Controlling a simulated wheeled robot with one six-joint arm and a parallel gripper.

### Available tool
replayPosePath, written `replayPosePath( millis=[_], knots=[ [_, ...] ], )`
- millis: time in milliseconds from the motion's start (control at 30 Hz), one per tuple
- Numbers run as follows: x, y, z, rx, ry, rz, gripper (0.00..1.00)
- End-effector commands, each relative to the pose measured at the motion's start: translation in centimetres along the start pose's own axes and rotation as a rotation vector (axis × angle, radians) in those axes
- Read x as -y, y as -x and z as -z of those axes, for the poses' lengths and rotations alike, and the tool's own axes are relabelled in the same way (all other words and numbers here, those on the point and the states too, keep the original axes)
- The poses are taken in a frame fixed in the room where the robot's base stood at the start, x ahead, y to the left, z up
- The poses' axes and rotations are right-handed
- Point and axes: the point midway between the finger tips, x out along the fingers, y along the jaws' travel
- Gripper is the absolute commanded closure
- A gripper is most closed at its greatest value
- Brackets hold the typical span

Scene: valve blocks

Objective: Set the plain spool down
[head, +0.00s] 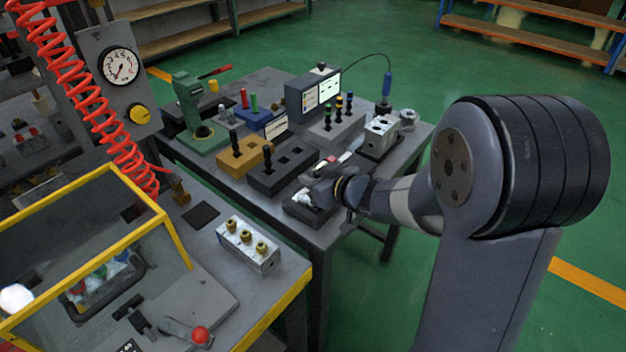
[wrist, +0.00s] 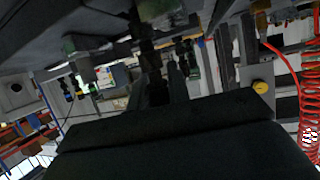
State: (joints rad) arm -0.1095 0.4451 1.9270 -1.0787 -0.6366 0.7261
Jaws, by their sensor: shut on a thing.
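My gripper (head: 334,191) is low over the near right part of the bench, close to a dark tray (head: 304,212). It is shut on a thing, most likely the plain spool. In the wrist view a dark, slim piece (wrist: 151,62) shows between the fingers; its outline is too dark to tell its full shape. In the head view the gripper and arm hide it. I cannot tell whether it touches the tray or the bench. A black block (head: 283,172) with square openings lies just behind the gripper.
A tan block (head: 246,158) holds dark spools. A grey block (head: 337,129) holds spools with coloured bands. A metal valve block (head: 380,138) stands at the right. A silver block (head: 247,246) with brass fittings is on the nearer bench, beside a yellow-framed guard (head: 172,232).

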Motion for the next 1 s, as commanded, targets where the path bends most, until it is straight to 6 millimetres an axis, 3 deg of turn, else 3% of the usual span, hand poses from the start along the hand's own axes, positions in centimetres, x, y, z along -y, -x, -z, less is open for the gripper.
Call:
replayPosePath(
  millis=[200, 233, 500, 800, 1000],
  knots=[
    [0.0, -0.1, -0.3, 0.000, 0.001, 0.000, 1.00],
    [0.0, -0.1, -0.3, 0.001, 0.001, 0.000, 0.82],
    [0.0, -0.1, -0.2, 0.000, 0.001, 0.000, 0.61],
    [0.0, 0.1, 0.3, -0.001, 0.000, 0.000, 0.61],
    [-0.1, 3.4, 0.4, -0.002, 0.000, -0.004, 0.61]
  ],
)
